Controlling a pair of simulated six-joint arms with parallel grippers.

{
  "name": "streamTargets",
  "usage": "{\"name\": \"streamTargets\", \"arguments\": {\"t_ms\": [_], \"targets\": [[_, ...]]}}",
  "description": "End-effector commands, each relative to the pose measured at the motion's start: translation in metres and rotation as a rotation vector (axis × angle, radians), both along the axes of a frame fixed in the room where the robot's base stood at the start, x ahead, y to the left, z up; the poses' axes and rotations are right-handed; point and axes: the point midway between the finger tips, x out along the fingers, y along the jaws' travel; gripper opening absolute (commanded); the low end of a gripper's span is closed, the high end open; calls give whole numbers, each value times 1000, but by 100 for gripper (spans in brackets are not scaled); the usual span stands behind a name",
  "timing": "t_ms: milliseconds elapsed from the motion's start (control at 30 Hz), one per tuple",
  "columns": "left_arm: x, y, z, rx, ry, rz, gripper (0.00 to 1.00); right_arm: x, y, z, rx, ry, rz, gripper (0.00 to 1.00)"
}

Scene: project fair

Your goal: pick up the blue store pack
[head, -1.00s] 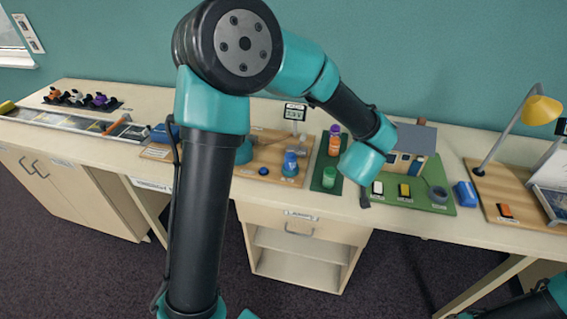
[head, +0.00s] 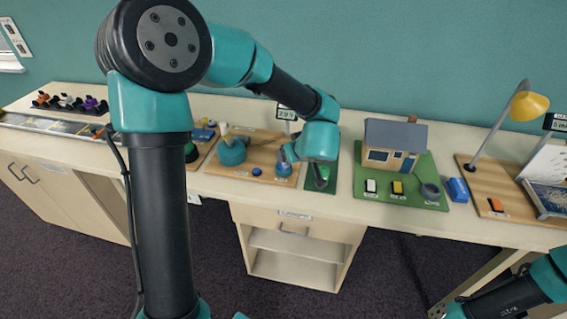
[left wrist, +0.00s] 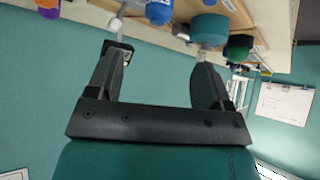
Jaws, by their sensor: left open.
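A blue block (head: 457,190), which looks like the blue store pack, lies on the bench just right of the green house board (head: 436,202). I see no label on it. My left gripper (head: 320,179) is well to the left of it, over the narrow dark green board, and is open and empty. In the left wrist view the spread fingers of my left gripper (left wrist: 161,62) have nothing between them. That view looks inverted, with the bench at the top. The blue block is not clearly seen there. My right gripper is out of view; only part of its arm shows.
A model house (head: 392,147) stands on the green board, with a grey roll (head: 430,191) near the blue block. A yellow lamp (head: 529,105) is on a wooden board to the right. A teal drum (head: 231,152) and a blue cylinder (head: 282,166) are left of my left gripper.

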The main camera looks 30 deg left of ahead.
Motion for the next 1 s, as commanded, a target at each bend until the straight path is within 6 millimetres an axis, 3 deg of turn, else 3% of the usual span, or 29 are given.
{"name": "streamTargets", "arguments": {"t_ms": [500, 1000], "targets": [[37, 47, -61, 0, 1, 1, 74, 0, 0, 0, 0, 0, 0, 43], [42, 53, -68, 0, -1, -1, 74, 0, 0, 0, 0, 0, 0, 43]]}}
